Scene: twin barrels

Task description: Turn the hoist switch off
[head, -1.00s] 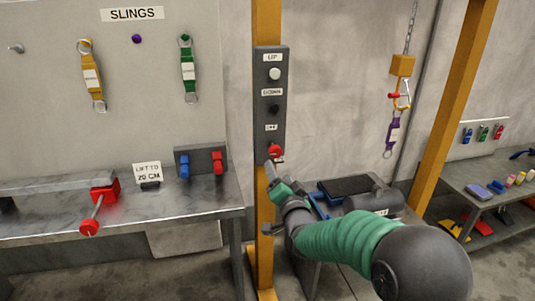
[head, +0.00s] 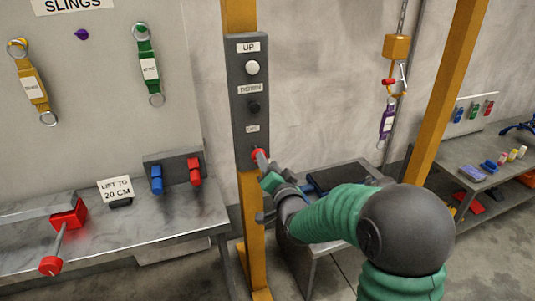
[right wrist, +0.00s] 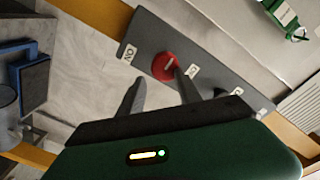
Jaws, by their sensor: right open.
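The red switch knob (head: 256,154) is at the bottom of the grey hoist control box (head: 240,137) on the yellow post. In the right wrist view the round red knob (right wrist: 165,66) shows a pale mark on its face, with small white labels either side. My right gripper (head: 262,160) is close at the knob. In the right wrist view its two open fingers (right wrist: 160,82) reach toward the knob, one at its left and one at its right edge. Whether they touch it I cannot tell. My left gripper is in no view.
A white UP button (head: 253,67) and a black button (head: 254,106) sit above the knob. A yellow hoist hook block (head: 396,47) hangs on a chain at right with a purple sling (head: 387,121). A metal bench (head: 150,235) stands left of the post.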

